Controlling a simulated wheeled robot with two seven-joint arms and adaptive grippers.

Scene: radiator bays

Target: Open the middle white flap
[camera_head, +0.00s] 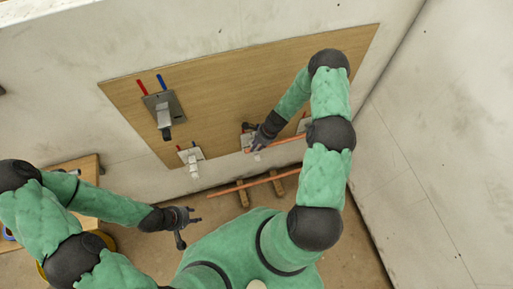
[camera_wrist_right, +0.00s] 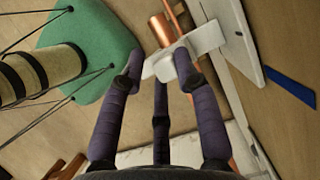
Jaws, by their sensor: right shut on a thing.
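The middle white flap (camera_wrist_right: 200,42) is a white winged handle beside a copper stub in the right wrist view. Its white plate (camera_wrist_right: 234,38) is on the wooden board. My right gripper (camera_wrist_right: 160,76) is closed on the flap's near edge, its dark purple fingers around it. In the head view my right gripper (camera_head: 262,142) is at the middle fitting and hides most of it. How far the flap is turned cannot be told. My left gripper (camera_head: 184,222) is open and empty, low at the left, away from the board.
On the wooden board (camera_head: 240,82) are a left white fitting (camera_head: 191,160), a right one (camera_head: 303,124) partly behind my arm, and a grey plate (camera_head: 172,103) with red and blue pipes. A copper pipe (camera_head: 250,184) lies on wooden blocks below. A wooden table (camera_head: 88,204) stands at left.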

